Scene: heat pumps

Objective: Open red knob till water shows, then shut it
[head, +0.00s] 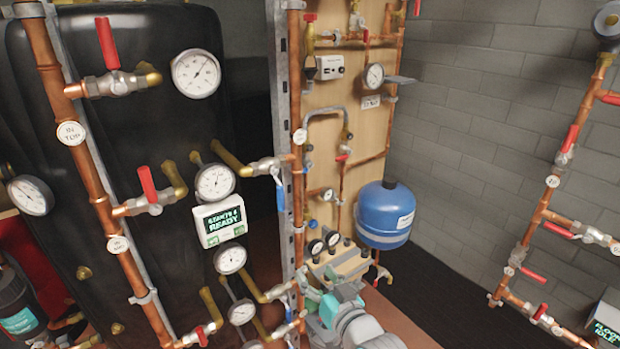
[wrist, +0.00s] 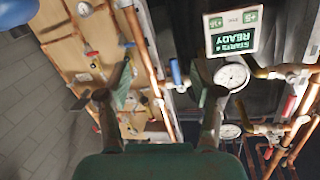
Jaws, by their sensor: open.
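Several red-handled valves are in the head view, and I cannot tell for certain which is the task's red knob. A small red knob (head: 310,17) sits on top of a brass fitting high on the wooden board. A small red handle (head: 343,157) is on the pipework lower on the board. My gripper (head: 322,292) is low in the head view, in front of the board's lower end, beside the copper riser and well below the upper red knob. In the wrist view my gripper (wrist: 161,76) has its two fingers spread wide, with nothing between them. No water shows.
A blue tank (head: 386,215) stands right of my arm. A black cylinder (head: 100,190) with gauges and lever valves fills the left. A display (head: 219,221) reads READY; it also shows upside down in the wrist view (wrist: 233,32). Pipes crowd close around my gripper.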

